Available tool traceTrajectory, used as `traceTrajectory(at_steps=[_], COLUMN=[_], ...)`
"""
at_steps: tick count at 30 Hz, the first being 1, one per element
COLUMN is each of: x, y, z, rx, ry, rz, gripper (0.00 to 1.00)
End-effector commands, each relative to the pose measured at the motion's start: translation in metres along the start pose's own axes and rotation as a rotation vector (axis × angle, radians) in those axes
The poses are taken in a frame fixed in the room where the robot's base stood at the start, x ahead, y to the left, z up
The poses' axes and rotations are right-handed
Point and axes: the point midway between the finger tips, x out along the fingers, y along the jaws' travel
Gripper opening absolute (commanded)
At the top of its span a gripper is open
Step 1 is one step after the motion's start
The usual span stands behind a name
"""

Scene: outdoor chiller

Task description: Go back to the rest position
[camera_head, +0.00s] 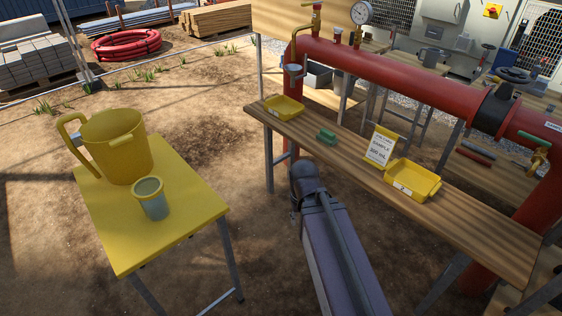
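My arm (335,245) rises from the bottom centre to a dark rounded joint (305,172) near the front edge of the wooden bench. My gripper does not show, so its state and whether it holds anything are hidden. A large yellow jug (118,148) with a handle on its left stands upright on the yellow table (180,235) at left. A small grey cup (151,198) with a yellow rim stands upright in front of it.
The wooden bench (470,222) at right bears two yellow trays (283,108) (412,182), a green block (326,136) and a sample sign (382,148). A red pipe (400,72) with valves and a gauge (361,12) runs behind. Bare ground lies between the tables.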

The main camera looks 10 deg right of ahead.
Motion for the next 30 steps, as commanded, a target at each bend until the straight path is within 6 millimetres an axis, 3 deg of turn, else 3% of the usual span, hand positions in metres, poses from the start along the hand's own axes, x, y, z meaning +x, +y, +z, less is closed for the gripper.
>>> traceTrajectory(at_steps=[12,30], x=[-0.047,-0.049], y=[0.0,0.0], z=[0.0,0.0], rx=[0.0,0.0], ry=[0.0,0.0], rz=[0.002,0.002], gripper=[0.43,0.43])
